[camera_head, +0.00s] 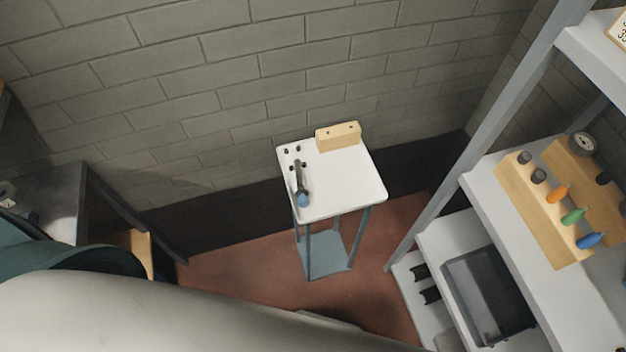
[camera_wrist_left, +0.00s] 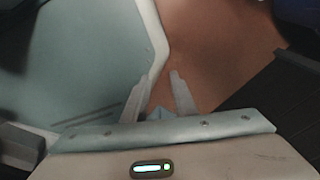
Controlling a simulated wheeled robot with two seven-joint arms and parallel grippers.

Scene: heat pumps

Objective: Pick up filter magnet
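A dark rod-shaped tool with a blue end (camera_head: 302,186) lies on the small white table (camera_head: 345,185); it may be the filter magnet, but I cannot tell for sure. Several small dark pieces (camera_head: 293,155) sit near it at the table's back left corner. My left gripper (camera_wrist_left: 160,78) shows in the left wrist view with its two fingers apart and nothing between them. The floor and a pale teal surface lie beyond the fingertips. Neither gripper shows in the head view, where a large arm link of mine covers the bottom left.
A wooden block (camera_head: 338,136) stands at the white table's back edge. At right, a shelf rack (camera_head: 482,185) holds a wooden holder (camera_head: 535,215) with coloured handles, a round gauge (camera_head: 582,144) and a dark bin (camera_head: 488,290). A brick wall (camera_head: 230,75) stands behind. Red floor is open around the table.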

